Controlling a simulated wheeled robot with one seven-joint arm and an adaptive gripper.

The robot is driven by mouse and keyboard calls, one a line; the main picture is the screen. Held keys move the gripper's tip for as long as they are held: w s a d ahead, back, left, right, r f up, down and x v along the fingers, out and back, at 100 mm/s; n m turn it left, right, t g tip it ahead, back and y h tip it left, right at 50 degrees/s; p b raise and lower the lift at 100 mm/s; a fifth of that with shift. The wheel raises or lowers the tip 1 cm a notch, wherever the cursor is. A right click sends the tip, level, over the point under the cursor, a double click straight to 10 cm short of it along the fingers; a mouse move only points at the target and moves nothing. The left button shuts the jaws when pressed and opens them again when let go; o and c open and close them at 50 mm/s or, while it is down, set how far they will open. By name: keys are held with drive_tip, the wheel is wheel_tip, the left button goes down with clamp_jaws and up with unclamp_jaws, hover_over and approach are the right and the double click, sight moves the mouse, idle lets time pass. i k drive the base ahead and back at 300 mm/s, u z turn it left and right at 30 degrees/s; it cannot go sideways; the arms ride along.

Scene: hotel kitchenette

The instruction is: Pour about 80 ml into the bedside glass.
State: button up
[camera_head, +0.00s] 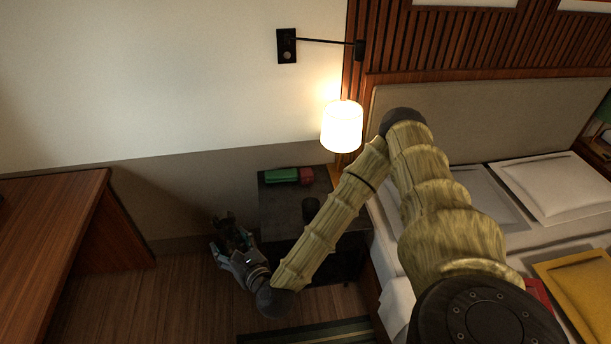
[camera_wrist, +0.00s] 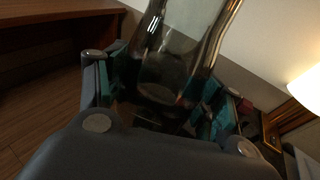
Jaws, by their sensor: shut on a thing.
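My gripper (camera_head: 233,237) is at the left of the dark nightstand (camera_head: 279,217), out over the floor. In the wrist view my gripper (camera_wrist: 166,98) is shut on a clear glass carafe (camera_wrist: 182,48), whose lower part sits between the teal finger pads. The carafe's top is cut off by the frame, and its liquid level cannot be made out. In the head view the carafe is too dark and small to tell apart. A small dark cup-like glass (camera_head: 311,207) stands on the nightstand, close beside my arm; its contents cannot be seen.
A green box (camera_head: 281,175) and a red box (camera_head: 306,175) lie at the nightstand's back. A lit lamp (camera_head: 342,127) hangs above. A wooden desk (camera_head: 50,230) is at left, the bed (camera_head: 480,165) at right. Open floor (camera_head: 165,290) lies between desk and nightstand.

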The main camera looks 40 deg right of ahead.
sight(311, 205)
drive_tip(key=z, duration=2.1)
drive_tip(key=k, duration=0.8)
drive_tip(key=u, duration=1.1)
drive_tip(key=i, duration=0.5)
drive_tip(key=z, duration=0.05)
